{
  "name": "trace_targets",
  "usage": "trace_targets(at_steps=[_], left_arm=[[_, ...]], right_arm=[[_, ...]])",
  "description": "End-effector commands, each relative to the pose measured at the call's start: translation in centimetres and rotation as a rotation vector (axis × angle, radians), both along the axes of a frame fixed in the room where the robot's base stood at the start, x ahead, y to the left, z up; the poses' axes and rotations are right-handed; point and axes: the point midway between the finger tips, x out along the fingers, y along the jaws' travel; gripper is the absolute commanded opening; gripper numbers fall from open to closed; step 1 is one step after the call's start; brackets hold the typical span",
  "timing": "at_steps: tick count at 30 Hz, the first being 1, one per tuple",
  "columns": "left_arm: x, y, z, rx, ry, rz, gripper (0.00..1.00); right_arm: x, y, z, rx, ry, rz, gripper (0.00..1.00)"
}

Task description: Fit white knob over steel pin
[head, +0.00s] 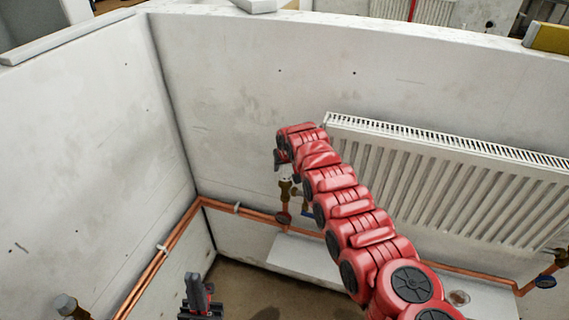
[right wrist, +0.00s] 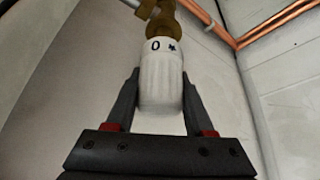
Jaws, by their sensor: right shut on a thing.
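The white knob (right wrist: 161,85), marked with a 0 and a star, sits between the two fingers of my right gripper (right wrist: 160,76), which is shut on it. The knob's far end meets a brass valve body (right wrist: 168,25); the steel pin is hidden, so I cannot tell how far the knob covers it. In the head view the knob (head: 286,172) shows small and pale above the brass valve (head: 286,188), just below the end of my right arm. My left gripper (head: 200,292) is low in the head view, apart from the valve, and seems empty.
A white radiator (head: 450,185) hangs on the back wall, right of the valve. Copper pipes (head: 255,215) run along the walls through the corner. Another valve (head: 70,306) stands at bottom left. A pale board (head: 300,257) lies below the radiator.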

Motion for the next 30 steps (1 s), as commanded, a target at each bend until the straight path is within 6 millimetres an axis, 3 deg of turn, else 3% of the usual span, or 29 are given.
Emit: trace_targets(at_steps=[17,30], left_arm=[[0.0,0.0,0.3,0.000,0.000,0.000,0.00],[0.0,0.0,-0.9,0.000,0.000,0.000,0.00]], right_arm=[[-0.1,0.0,0.0,0.000,-0.001,0.000,0.00],[0.0,0.1,-0.9,0.000,-0.002,0.001,0.00]])
